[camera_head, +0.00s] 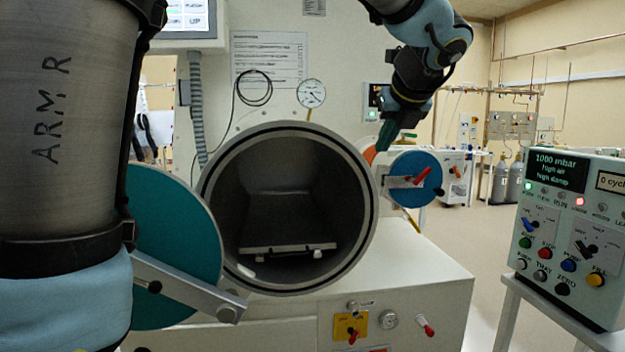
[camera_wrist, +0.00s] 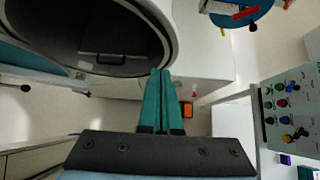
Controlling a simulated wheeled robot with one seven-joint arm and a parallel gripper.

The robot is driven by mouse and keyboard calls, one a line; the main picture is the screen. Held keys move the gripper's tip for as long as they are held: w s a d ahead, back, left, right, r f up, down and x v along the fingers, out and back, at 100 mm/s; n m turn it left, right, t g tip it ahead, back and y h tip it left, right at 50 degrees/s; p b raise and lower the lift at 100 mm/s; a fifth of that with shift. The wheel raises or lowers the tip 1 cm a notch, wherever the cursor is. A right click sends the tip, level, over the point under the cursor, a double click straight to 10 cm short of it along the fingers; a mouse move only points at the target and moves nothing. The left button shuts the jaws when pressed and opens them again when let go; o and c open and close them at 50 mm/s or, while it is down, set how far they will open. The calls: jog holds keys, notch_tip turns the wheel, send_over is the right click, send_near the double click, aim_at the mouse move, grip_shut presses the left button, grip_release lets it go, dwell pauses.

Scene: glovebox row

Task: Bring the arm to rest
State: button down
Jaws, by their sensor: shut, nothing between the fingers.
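My arm reaches in from the top of the head view, and my gripper (camera_head: 385,140) points down in front of the machine, right of the large round chamber. In the wrist view my gripper (camera_wrist: 160,72) shows its two green fingers side by side, shut and empty. The fingertips lie over the right rim of the chamber in that picture; I cannot tell the distance between them.
The large chamber (camera_head: 365,215) is open, with a tray (camera_head: 288,249) inside. Its teal door (camera_head: 170,250) is swung left. A smaller blue door (camera_head: 416,178) with a red handle is close right of my gripper. A control box (camera_head: 570,230) stands at right.

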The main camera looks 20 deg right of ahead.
jog(key=w+a+f+n+g+y, duration=0.1)
jog(key=w+a+f+n+g, duration=0.1)
jog(key=a+f+n, duration=0.7)
jog(key=w+a+f+n+g+y, duration=0.1)
jog(key=w+a+f+n+g, duration=0.15)
jog(key=a+f+n, duration=0.5)
jog(key=s+a+f+n+g, duration=0.1)
jog(key=s+a+f+n, duration=0.2)
jog(key=a+n, duration=0.3)
jog(key=s+a+f+n+g, duration=0.1)
jog(key=s+a+f+n, duration=0.2)
jog(key=a+f+n, duration=0.2)
jog(key=s+a+f+n+g+h, duration=0.1)
jog(key=s+a+f+n, duration=0.2)
jog(key=a+n, duration=0.6)
jog(key=shift+s+a+f, duration=0.25)
jog(key=shift+s+f, duration=0.05)
jog(key=shift+f, duration=0.45)
